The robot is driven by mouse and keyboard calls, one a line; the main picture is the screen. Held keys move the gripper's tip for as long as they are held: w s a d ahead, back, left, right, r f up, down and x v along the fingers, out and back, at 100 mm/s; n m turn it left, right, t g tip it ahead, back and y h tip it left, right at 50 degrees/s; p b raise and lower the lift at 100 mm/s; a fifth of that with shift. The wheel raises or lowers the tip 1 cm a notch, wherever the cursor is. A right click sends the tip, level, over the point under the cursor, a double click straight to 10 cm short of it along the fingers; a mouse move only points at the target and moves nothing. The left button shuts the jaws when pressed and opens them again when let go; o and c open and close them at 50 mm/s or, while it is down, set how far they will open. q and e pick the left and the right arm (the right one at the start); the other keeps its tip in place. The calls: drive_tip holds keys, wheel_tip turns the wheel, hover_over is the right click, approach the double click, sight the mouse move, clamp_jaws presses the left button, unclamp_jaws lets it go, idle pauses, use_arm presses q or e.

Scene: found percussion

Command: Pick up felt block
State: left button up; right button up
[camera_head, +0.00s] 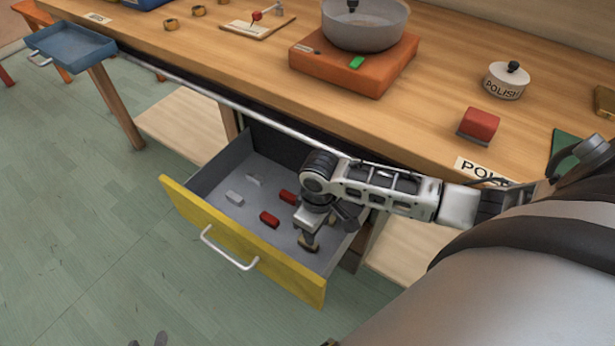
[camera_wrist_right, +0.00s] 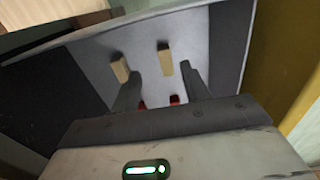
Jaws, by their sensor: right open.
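Inside the open drawer, two tan blocks, which look like felt, show in the right wrist view, one left (camera_wrist_right: 120,70) and one right (camera_wrist_right: 166,58). In the head view, one tan block (camera_head: 309,246) shows partly beneath my right wrist. My right gripper (camera_wrist_right: 160,82) is over the drawer, pointing down, its two fingers apart and nothing between them; the right tan block shows beyond the gap, the left one beside the left finger. In the head view, the wrist hides most of it. Only the fingertips of my left gripper (camera_head: 147,340) show, apart, at the bottom edge.
The drawer has a yellow front (camera_head: 235,245) and also holds red blocks (camera_head: 269,219) and pale grey blocks (camera_head: 234,198). The wooden bench (camera_head: 240,62) above carries an orange box (camera_head: 340,72) with a pan, a red block (camera_head: 480,123) and a POLISH pot (camera_head: 505,82).

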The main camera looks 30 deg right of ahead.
drive_tip(key=f, duration=0.2)
drive_tip(key=f+b, duration=0.1)
drive_tip(key=f, duration=0.4)
drive_tip(key=shift+a+f, duration=0.2)
drive_tip(key=shift+a, duration=0.15)
drive_tip(key=shift+c, duration=0.3)
clamp_jaws()
